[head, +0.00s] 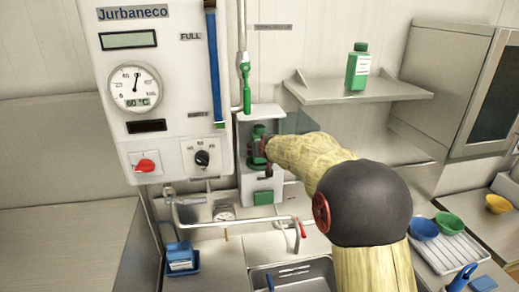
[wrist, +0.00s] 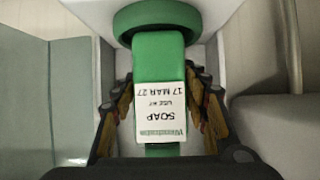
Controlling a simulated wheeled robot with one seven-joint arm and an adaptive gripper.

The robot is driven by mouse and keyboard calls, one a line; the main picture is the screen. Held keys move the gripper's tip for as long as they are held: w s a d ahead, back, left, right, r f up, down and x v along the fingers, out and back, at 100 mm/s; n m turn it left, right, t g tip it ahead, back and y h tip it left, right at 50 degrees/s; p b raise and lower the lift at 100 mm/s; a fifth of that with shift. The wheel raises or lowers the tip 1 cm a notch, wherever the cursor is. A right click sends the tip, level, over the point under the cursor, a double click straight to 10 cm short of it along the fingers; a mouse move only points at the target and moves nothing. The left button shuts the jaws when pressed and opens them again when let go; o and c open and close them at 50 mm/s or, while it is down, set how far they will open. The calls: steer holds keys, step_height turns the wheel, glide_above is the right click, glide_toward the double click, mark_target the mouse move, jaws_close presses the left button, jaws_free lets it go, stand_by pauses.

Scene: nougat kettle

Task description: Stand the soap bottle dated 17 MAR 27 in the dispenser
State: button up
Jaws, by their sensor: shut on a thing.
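A green soap bottle (wrist: 158,65) has a white label, upside down in the wrist view, reading SOAP, USE BY 17 MAR 27. My gripper (wrist: 164,105) is shut on it, one finger on each side. In the head view the bottle (head: 258,132) stands about upright inside the pale box-shaped dispenser (head: 277,118), and my gripper (head: 265,150) reaches in from the right. A round green piece (wrist: 157,17) lies at the bottle's end in the wrist view. I cannot tell whether the bottle rests on the dispenser's floor.
Another green bottle with a white label (head: 358,68) stands on the wall shelf (head: 400,89). A control panel (head: 110,60) is left of the dispenser. Pipes (head: 240,223) and a sink (head: 300,275) lie below. A blue container (head: 180,257) sits lower left; bowls (head: 449,222) are at right.

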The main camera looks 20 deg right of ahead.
steer(key=shift+f+b, duration=0.2)
steer(key=shift+b, duration=0.1)
steer(key=o, duration=1.3)
steer(key=shift+o, duration=1.4)
steer(key=shift+o, duration=0.5)
steer(key=shift+o, duration=0.4)
steer(key=shift+f, duration=0.2)
steer(key=shift+o, duration=1.2)
steer(key=shift+o, duration=0.4)
steer(key=shift+r, duration=0.1)
steer(key=shift+s, duration=0.1)
steer(key=s+a+b, duration=0.1)
steer(key=s+b, duration=0.2)
steer(key=s, duration=0.5)
steer(key=shift+s+a, duration=0.25)
steer(key=shift+a, duration=0.15)
